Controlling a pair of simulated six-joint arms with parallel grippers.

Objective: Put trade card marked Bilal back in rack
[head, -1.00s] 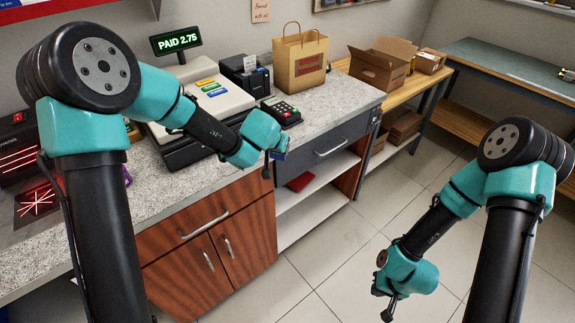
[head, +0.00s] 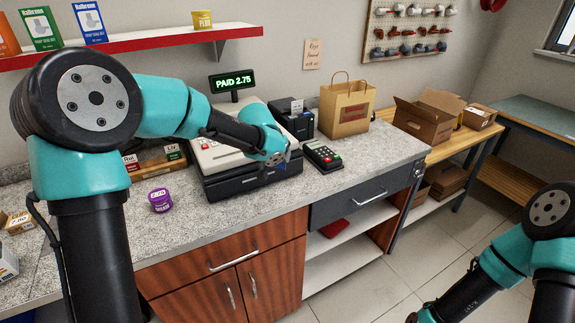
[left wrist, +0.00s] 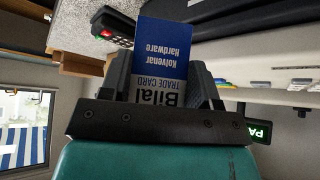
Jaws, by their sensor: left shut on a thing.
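My left gripper (head: 283,160) is in front of the cash register on the counter side. In the left wrist view it is shut on a blue and white trade card (left wrist: 163,48) printed Bilal and Kolvenar Hardware. The lower part of the card is hidden between the dark fingers. A low wooden rack (head: 148,172) stands on the counter left of the register, partly behind my left arm. It holds cards, with Rui and Liv legible. My right gripper (head: 413,317) is at the bottom edge of the head view, mostly cut off.
The cash register (head: 222,183) stands right of the rack. A purple tin (head: 160,200) stands on the counter in front of the rack. A card terminal (head: 323,156) and paper bag (head: 346,110) are to the right. A red-edged shelf (head: 150,42) overhangs the counter.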

